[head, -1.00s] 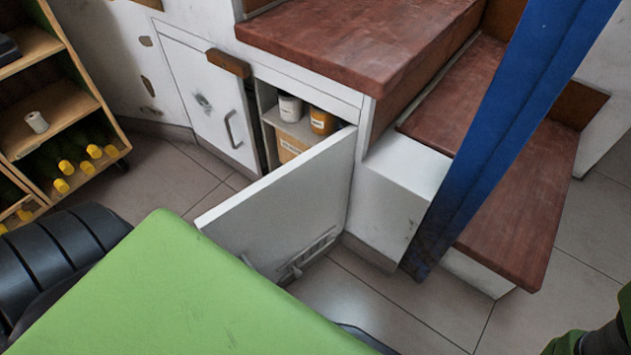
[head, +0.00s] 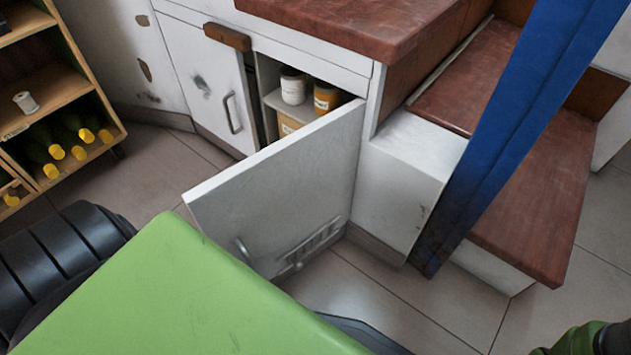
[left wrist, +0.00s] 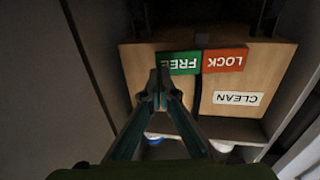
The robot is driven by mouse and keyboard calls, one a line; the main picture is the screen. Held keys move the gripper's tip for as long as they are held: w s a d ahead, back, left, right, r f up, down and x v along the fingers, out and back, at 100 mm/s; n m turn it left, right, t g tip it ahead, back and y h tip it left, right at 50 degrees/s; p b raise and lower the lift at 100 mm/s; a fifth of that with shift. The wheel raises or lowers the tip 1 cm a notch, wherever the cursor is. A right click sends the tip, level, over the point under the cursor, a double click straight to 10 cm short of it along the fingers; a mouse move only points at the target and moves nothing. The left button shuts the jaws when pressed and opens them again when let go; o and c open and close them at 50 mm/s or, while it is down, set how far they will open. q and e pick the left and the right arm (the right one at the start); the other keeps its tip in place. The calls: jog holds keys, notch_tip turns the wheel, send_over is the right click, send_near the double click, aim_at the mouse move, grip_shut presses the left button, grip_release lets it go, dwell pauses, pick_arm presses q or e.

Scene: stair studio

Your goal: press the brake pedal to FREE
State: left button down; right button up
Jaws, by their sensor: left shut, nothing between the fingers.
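In the left wrist view a green FREE plate (left wrist: 179,63) and a red LOCK plate (left wrist: 225,60) sit side by side, their lettering upside down. They lie along the top edge, as pictured, of a light-brown box front (left wrist: 275,68). My left gripper (left wrist: 164,78) is shut and empty, its tips overlapping the left part of the FREE plate in the picture. I cannot tell whether they touch it. No pedal shape can be made out clearly. In the head view neither gripper shows.
A white CLEAN label (left wrist: 237,98) is on the brown box. In the head view an open white door (head: 285,185) stands out from the under-stair cupboard, with jars (head: 293,86) inside. A blue post (head: 500,140) crosses the red-brown steps (head: 530,200). A bottle shelf (head: 65,85) stands left.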

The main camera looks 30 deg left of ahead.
pick_arm(q)
jog(key=shift+w+d, duration=0.1)
jog(key=shift+w, duration=0.2)
jog(key=p+v, duration=0.2)
jog(key=v, duration=0.8)
jog(key=shift+s+d+p, duration=0.15)
jog(key=shift+d+p, duration=0.2)
jog(key=shift+d, duration=0.05)
dwell(0.3)
jog(key=shift+s, duration=0.1)
dwell(0.5)
